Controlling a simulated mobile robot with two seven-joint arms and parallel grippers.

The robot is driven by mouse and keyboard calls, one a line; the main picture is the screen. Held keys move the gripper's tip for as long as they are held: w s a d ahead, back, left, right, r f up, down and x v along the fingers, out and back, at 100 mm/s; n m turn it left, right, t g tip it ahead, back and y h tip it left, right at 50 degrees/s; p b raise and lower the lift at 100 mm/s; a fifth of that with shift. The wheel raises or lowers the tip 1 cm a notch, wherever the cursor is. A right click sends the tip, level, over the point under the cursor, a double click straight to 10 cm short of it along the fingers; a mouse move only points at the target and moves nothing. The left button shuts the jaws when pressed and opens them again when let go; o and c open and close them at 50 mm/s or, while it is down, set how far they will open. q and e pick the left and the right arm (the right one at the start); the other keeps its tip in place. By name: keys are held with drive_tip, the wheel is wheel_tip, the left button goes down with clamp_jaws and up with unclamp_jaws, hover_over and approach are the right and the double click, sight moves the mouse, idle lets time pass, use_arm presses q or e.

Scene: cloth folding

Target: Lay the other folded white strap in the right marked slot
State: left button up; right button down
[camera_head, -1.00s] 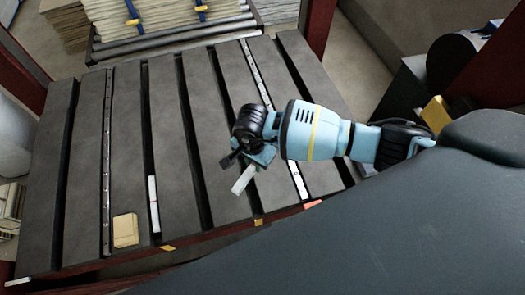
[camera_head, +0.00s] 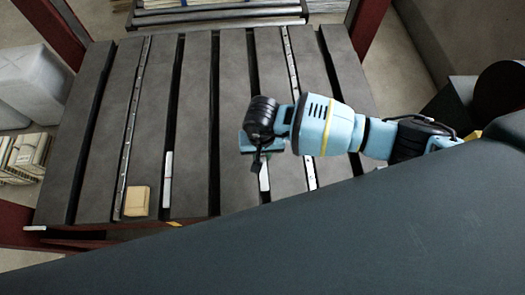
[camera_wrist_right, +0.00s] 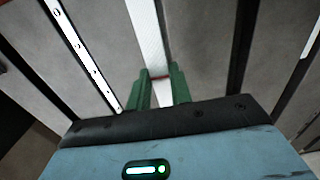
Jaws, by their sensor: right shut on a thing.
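My right gripper (camera_head: 257,163) is shut on a white strap (camera_head: 264,178), over the right part of the slatted dark table (camera_head: 230,90). In the right wrist view the strap (camera_wrist_right: 148,35) runs between the green fingers (camera_wrist_right: 160,88), roughly in line with the slats. A dark slot (camera_wrist_right: 165,35) shows along its right edge. I cannot tell whether the strap touches the table. Another white strap (camera_head: 168,180) lies along a slot further left. A yellow tab (camera_head: 174,223) marks the front edge by that slot. The right slot's front end is hidden. My left gripper is out of view.
A tan block (camera_head: 137,201) lies on the table at the front left. Perforated metal strips (camera_head: 131,115) run along two of the gaps. Red posts (camera_head: 366,25) stand at the table's back corners. The middle slats are clear.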

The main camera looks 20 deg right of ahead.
drive_tip(key=shift+f+b, duration=0.95)
drive_tip(key=shift+f, duration=0.45)
wheel_tip(320, 180, down, 4)
drive_tip(key=b, duration=0.2)
drive_tip(key=shift+r+b, duration=0.2)
drive_tip(key=shift+b, duration=0.15)
drive_tip(key=shift+f+b, duration=0.35)
drive_tip(key=shift+f, duration=0.05)
drive_tip(key=shift+f, duration=0.1)
